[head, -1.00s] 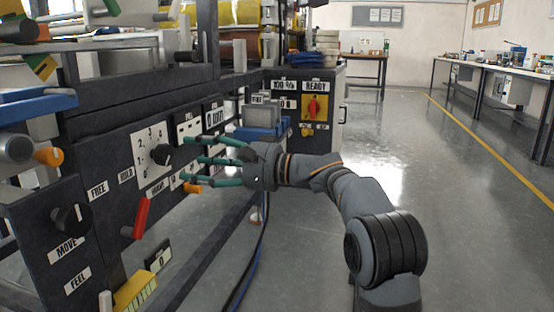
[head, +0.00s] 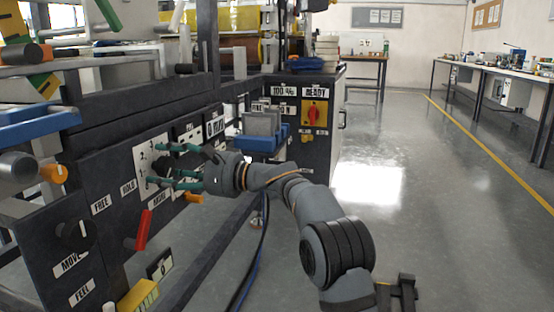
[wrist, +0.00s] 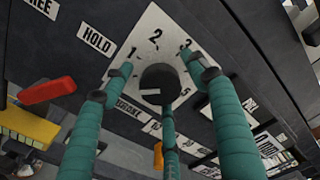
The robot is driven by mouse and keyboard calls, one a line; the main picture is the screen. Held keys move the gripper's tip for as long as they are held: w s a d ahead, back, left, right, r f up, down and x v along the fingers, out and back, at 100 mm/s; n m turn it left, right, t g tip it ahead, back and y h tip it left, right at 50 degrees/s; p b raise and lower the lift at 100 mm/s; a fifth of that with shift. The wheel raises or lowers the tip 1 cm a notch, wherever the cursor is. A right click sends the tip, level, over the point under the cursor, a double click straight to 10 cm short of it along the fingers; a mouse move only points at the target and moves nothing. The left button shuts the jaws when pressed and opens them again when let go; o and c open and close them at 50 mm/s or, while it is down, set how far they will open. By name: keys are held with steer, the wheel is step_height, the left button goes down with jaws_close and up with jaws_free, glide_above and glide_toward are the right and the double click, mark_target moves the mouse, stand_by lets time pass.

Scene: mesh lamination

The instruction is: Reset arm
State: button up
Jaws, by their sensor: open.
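My gripper (head: 178,166) is in front of the dark control panel (head: 100,170) in the head view, with its green fingers spread open. In the wrist view my gripper (wrist: 160,85) has its fingers around a black round knob (wrist: 160,84) on a white numbered plate (wrist: 157,38). The fingers look apart from the knob, though contact at the fingertips is hard to tell. My arm reaches in from the lower right.
A red lever (head: 144,230) and a yellow block (head: 138,297) stick out below the panel's middle. A black knob (head: 75,228) is at lower left. A red switch on a yellow plate (head: 314,113) is farther back. The floor (head: 440,230) at right is clear.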

steer(key=m+p, duration=0.2)
steer(key=r+m+p, duration=0.1)
steer(key=m+p, duration=0.6)
steer(key=p, duration=0.1)
steer(key=shift+m+p, duration=0.3)
steer(key=shift+p, duration=0.1)
steer(key=m+p, duration=0.4)
steer(key=p, duration=0.1)
steer(key=shift+f+m, duration=0.1)
steer(key=shift+m, duration=0.3)
steer(key=shift+w+f+m+p, duration=0.1)
steer(key=shift+f+m+p, duration=0.05)
steer(key=shift+m+p, duration=0.5)
steer(key=shift+f+m+p, duration=0.15)
steer(key=shift+m+p, duration=0.25)
steer(key=shift+m, duration=0.45)
